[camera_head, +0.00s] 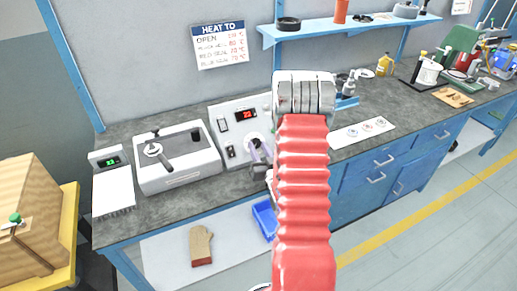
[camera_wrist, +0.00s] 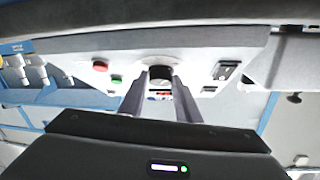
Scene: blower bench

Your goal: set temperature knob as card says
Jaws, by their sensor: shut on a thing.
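The white control box (camera_head: 230,122) stands on the bench, partly hidden by my red arm. Its small red display (camera_head: 246,114) seems to read 23. In the wrist view, the dark temperature knob (camera_wrist: 160,76) sits on the box's front face between my two fingers. My gripper (camera_head: 256,148) is shut on the knob; the wrist view shows both fingers (camera_wrist: 159,92) on either side of it. The knob's pointer and scale cannot be made out. The card (camera_head: 219,45) on the wall is headed "HEAT TO", with "OPEN" and several temperatures in red, too small to read surely.
A grey lidded bath (camera_head: 177,158) and a scale with a green display (camera_head: 112,175) stand left of the box. In the wrist view, red (camera_wrist: 100,66) and green (camera_wrist: 117,79) buttons and a rocker switch (camera_wrist: 226,71) flank the knob. A blue shelf (camera_head: 345,27) hangs above.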

